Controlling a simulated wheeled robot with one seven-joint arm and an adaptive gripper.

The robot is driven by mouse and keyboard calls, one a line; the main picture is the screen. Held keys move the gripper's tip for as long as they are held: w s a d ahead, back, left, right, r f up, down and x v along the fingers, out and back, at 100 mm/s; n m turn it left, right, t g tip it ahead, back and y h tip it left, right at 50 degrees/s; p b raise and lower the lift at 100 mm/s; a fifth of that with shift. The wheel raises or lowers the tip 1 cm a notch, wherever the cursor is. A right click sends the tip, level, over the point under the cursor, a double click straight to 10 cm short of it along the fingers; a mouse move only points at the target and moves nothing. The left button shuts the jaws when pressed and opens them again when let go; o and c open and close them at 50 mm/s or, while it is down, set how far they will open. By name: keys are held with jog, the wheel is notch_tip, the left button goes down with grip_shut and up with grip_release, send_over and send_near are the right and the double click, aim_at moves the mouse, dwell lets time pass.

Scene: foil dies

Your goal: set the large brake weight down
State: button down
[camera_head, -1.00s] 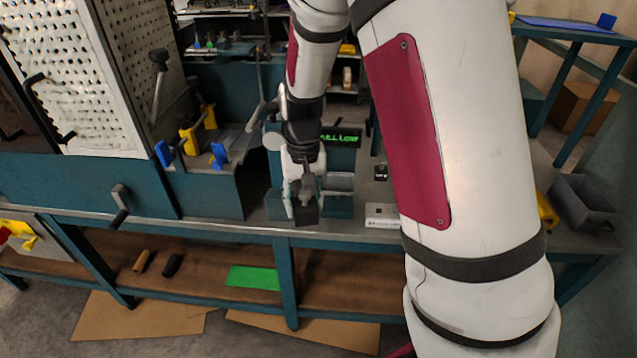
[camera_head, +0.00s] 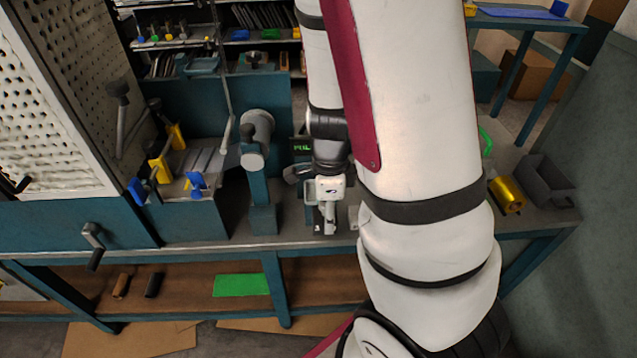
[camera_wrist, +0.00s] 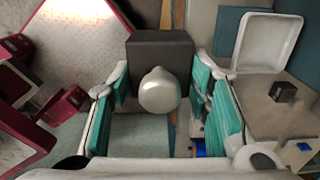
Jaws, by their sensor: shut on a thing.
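The large brake weight, a dark grey block (camera_wrist: 150,50) with a pale rounded knob (camera_wrist: 160,92), is between my gripper's teal-padded fingers (camera_wrist: 160,95) in the wrist view. My gripper is shut on it. In the head view my gripper (camera_head: 328,212) points down near the bench's front edge, just right of a teal post with a round grey head (camera_head: 257,140). The weight is mostly hidden there by my gripper and arm. I cannot tell whether its underside touches anything.
A pale shallow tray (camera_wrist: 242,60) and a small dark block (camera_wrist: 283,92) lie right of my gripper in the wrist view. The teal bench (camera_head: 210,240) carries blue and yellow clamps at left. A grey bin (camera_head: 548,180) and yellow roll (camera_head: 507,195) stand at right.

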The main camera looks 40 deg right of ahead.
jog(key=w+d, duration=0.3)
jog(key=w, duration=0.1)
jog(key=w+d+f, duration=0.1)
jog(key=w+d, duration=0.1)
jog(key=w, duration=0.2)
jog(key=w+d, duration=0.3)
jog(key=w, duration=0.1)
jog(key=shift+w+d+f, duration=0.2)
jog(key=shift+w+d, duration=0.05)
jog(key=shift+d, duration=0.1)
jog(key=shift+f, duration=1.75)
jog(key=shift+f, duration=0.1)
